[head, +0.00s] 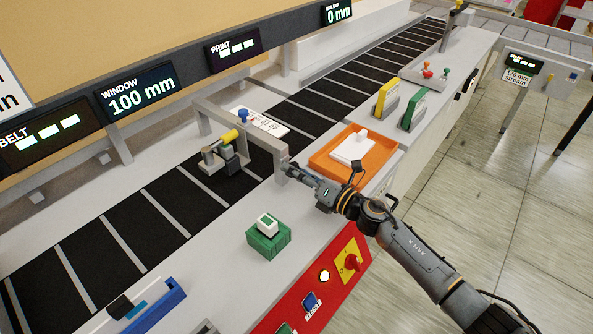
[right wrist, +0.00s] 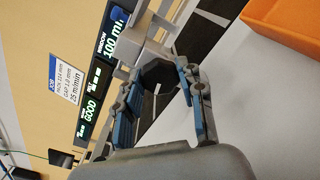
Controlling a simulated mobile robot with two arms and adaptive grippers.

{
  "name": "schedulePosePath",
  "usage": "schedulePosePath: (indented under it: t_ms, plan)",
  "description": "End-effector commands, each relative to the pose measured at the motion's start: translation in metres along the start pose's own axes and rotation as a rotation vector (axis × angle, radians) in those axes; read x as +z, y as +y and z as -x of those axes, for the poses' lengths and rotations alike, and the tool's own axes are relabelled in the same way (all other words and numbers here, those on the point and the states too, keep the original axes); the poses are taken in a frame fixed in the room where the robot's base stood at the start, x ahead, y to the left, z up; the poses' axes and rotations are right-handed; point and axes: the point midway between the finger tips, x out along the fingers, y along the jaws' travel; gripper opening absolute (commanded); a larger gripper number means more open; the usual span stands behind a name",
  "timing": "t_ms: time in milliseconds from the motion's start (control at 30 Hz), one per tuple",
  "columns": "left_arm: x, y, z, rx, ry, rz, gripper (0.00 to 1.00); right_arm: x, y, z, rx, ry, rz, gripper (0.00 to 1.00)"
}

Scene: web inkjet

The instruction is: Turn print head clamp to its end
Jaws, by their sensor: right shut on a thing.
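A dark, many-sided knob (right wrist: 158,74), which I take to be the print head clamp, sits between the blue-padded fingers of my right gripper (head: 289,170) in the right wrist view. The gripper is shut on it at the near post of the grey gantry (head: 262,139). My left gripper is not in view.
An orange tray (head: 323,161) with a white block stands just right of the gripper. A green box (head: 268,240) sits on the near ledge. A red panel (head: 320,292) with a rotary switch is below. Displays read WINDOW 100 mm (head: 140,92) and 0 mm (head: 339,13).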

Motion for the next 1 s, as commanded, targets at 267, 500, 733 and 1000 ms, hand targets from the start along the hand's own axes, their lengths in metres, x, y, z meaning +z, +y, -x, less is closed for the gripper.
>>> schedulePosePath:
  t_ms: [267, 500, 733, 1000]
  plan:
    - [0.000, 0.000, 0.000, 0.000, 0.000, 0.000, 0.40, 0.000, 0.000, 0.000, -0.001, -0.001, 0.000, 0.07]
    - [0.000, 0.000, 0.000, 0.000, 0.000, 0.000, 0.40, 0.000, 0.000, 0.000, -0.001, 0.000, 0.001, 0.62]
    - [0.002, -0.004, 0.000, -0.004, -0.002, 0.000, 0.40, 0.000, -0.001, 0.002, -0.001, 0.000, 0.001, 0.62]
    - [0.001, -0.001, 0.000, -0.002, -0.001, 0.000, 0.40, -0.001, -0.002, 0.041, -0.004, 0.002, 0.001, 0.62]
